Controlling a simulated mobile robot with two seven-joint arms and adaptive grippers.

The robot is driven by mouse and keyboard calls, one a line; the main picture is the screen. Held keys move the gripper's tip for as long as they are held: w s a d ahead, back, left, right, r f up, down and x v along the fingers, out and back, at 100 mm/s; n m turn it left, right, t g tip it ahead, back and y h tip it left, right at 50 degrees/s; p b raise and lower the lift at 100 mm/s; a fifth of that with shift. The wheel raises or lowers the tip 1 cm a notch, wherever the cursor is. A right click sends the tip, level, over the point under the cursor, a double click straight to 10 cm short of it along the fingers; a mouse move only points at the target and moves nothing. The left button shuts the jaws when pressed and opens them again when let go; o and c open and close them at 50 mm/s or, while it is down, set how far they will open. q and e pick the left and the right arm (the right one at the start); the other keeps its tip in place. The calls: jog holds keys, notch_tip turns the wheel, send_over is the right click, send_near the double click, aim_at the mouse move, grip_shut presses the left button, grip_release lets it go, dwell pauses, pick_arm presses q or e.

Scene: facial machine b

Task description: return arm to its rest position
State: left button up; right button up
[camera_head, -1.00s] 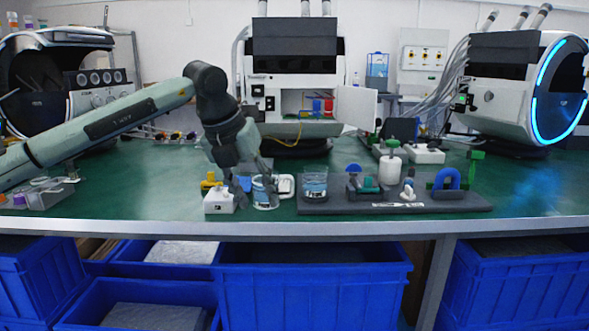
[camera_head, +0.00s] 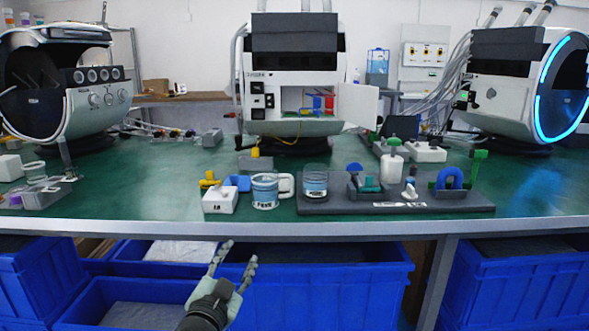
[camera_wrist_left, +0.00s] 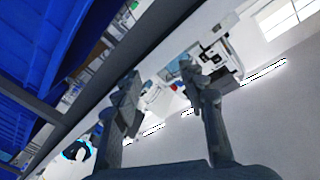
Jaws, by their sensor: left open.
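My left gripper (camera_head: 233,257) is low in the head view, in front of the table's front edge and below the tabletop. Its two fingers are spread and empty. In the left wrist view the open fingers (camera_wrist_left: 165,95) show with nothing between them. My right gripper is in neither view. A mug with a white handle (camera_head: 265,191) stands upright on the green table (camera_head: 130,200), next to a white block (camera_head: 220,201). A clear cup (camera_head: 314,181) stands on the left end of the dark grey tray (camera_head: 440,207).
Round machines stand left (camera_head: 100,100) and right (camera_head: 500,100). Blue crates (camera_head: 310,285) sit below the table behind my left gripper.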

pick_arm(q)
jog(key=s+a+f+n+g+y, duration=0.25)
jog(key=s+a+f+g, duration=0.2)
jog(key=s+f, duration=0.4)
jog(key=s+a+f+n+g+y, duration=0.25)
jog(key=s+a+f, duration=0.3)
jog(key=f, duration=0.65)
jog(key=s+a+f+n+g, duration=0.1)
jog(key=s+f+g, duration=0.3)
jog(key=s, duration=0.6)
jog(key=s+a+f+g, duration=0.3)
jog(key=s+f, duration=0.4)
jog(key=s, duration=0.2)
jog(key=shift+s+a+f+n+g+h, duration=0.25)
jog(key=shift+s+a+n+g+h, duration=0.1)
jog(key=shift+a+n+g+h, duration=0.05)
